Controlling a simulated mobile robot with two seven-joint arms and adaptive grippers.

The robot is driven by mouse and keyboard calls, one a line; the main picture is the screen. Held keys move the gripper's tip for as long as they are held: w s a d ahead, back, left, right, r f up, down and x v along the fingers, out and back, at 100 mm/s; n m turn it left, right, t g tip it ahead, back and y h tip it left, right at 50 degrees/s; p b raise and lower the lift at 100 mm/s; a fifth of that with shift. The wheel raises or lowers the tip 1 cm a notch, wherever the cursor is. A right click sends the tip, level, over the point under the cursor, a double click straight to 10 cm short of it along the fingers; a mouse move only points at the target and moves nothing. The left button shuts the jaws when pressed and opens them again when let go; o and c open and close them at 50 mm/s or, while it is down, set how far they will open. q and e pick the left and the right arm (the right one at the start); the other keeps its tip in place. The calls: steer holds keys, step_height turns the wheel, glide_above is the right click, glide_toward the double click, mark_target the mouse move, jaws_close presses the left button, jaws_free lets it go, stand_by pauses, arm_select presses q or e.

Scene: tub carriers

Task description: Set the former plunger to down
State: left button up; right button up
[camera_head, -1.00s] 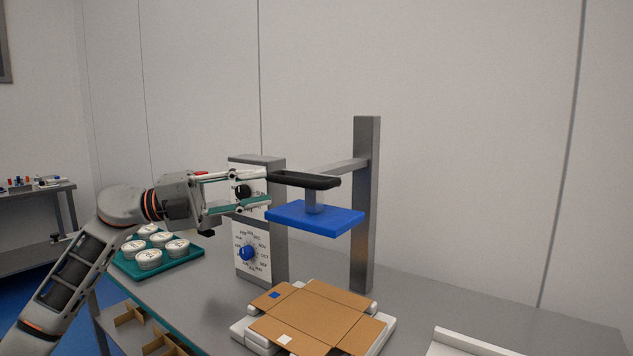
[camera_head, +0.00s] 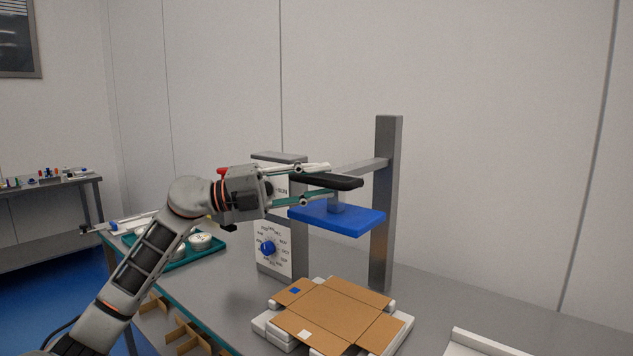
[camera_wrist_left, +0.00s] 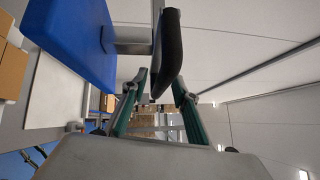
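The former plunger is a blue plate (camera_head: 338,217) with a black handle bar (camera_head: 345,183) above it, on a grey post (camera_head: 386,205). The plate is raised, with a clear gap above a flat cardboard blank (camera_head: 332,311). My left gripper (camera_head: 332,182) is open, one finger above the handle's near part and one below it. In the left wrist view the black handle (camera_wrist_left: 170,50) reaches between the open fingers (camera_wrist_left: 160,85), and the blue plate (camera_wrist_left: 70,35) is at upper left. I cannot tell whether a finger touches the handle. My right gripper is not in view.
A grey control box with a blue dial (camera_head: 268,248) stands just behind and below the left gripper. A teal tray (camera_head: 205,253) of white tubs is at left. White blocks (camera_head: 275,333) lie under the cardboard. The bench's right side is mostly clear.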

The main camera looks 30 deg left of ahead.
arm_select(q)
jaws_close()
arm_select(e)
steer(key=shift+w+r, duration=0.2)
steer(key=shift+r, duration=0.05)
arm_select(q)
step_height(320, 180, down, 24)
steer(key=b, duration=0.9)
jaws_free()
steer(key=shift+r, duration=0.1)
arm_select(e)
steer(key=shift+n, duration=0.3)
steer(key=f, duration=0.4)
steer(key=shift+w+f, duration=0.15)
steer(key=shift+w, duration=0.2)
arm_select(q)
steer(key=shift+s, duration=0.1)
